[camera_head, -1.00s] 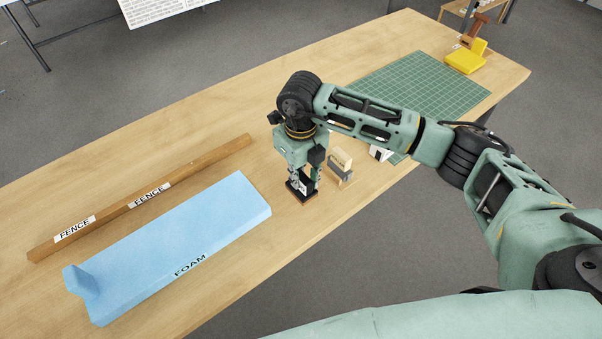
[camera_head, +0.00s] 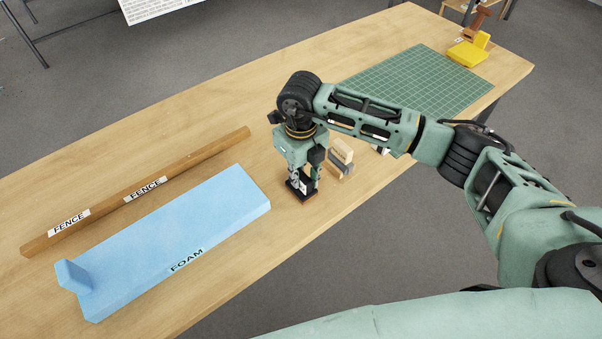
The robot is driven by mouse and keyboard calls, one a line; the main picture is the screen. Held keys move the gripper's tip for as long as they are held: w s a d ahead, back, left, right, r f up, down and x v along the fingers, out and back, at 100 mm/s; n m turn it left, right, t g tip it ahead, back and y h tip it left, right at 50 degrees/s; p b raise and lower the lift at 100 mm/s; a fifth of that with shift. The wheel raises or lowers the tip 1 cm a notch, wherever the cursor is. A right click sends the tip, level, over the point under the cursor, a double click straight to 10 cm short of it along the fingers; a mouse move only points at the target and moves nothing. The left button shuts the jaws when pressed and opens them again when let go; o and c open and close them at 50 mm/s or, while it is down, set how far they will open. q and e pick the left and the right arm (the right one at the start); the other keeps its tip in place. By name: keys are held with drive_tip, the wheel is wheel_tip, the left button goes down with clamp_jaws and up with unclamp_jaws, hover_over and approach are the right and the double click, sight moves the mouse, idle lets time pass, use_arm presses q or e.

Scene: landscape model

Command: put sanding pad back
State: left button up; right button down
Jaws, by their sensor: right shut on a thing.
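My right gripper (camera_head: 301,181) points down over the table, to the right of the foam's far end. It is shut on a small dark block with a brown underside, which looks like the sanding pad (camera_head: 306,195). The fingers hide part of the pad. I cannot tell whether its underside touches the table or hangs just above it. My left gripper is not in view.
The blue foam (camera_head: 170,245) lies left of the pad, with the wooden fence (camera_head: 110,202) behind it. A small wooden block (camera_head: 341,155) with a grey band stands close right of my gripper. Beyond my arm are a green mat (camera_head: 430,75) and a yellow object (camera_head: 466,55).

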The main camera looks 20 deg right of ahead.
drive_tip(key=shift+f, duration=0.2)
drive_tip(key=c, duration=1.5)
unclamp_jaws()
drive_tip(key=shift+c, duration=0.2)
drive_tip(key=shift+r, duration=0.1)
